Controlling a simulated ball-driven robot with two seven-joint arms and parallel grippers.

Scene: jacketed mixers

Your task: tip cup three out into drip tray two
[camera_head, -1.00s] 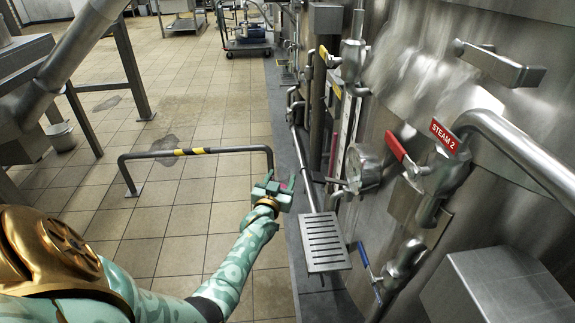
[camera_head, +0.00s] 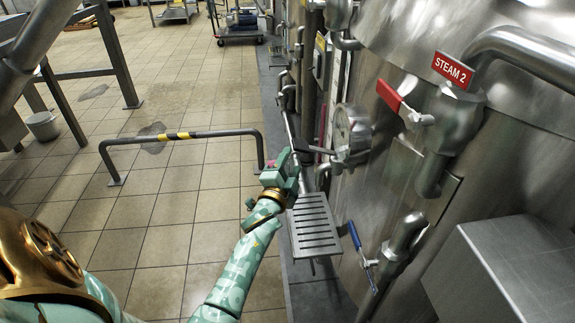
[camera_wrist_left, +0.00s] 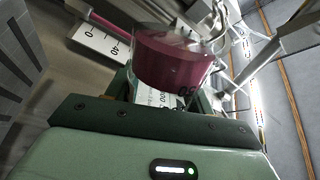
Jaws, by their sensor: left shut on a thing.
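My left gripper (camera_head: 287,172) is beside the tank wall, just above and left of the grey slotted drip tray (camera_head: 317,232). It is shut on a clear cup (camera_wrist_left: 172,62) holding dark red liquid, seen close up in the left wrist view. Black numbers show low on the cup. In the head view the gripper largely hides the cup. I cannot tell whether any liquid is leaving it. A grey slotted surface, likely the tray, shows at the left edge of the left wrist view. My right gripper is not seen.
A red-handled valve (camera_head: 402,104) under the STEAM 2 sign (camera_head: 453,69), a round gauge (camera_head: 352,130) and a blue-handled valve (camera_head: 362,255) stick out from the tank. Floor tiles between are clear.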

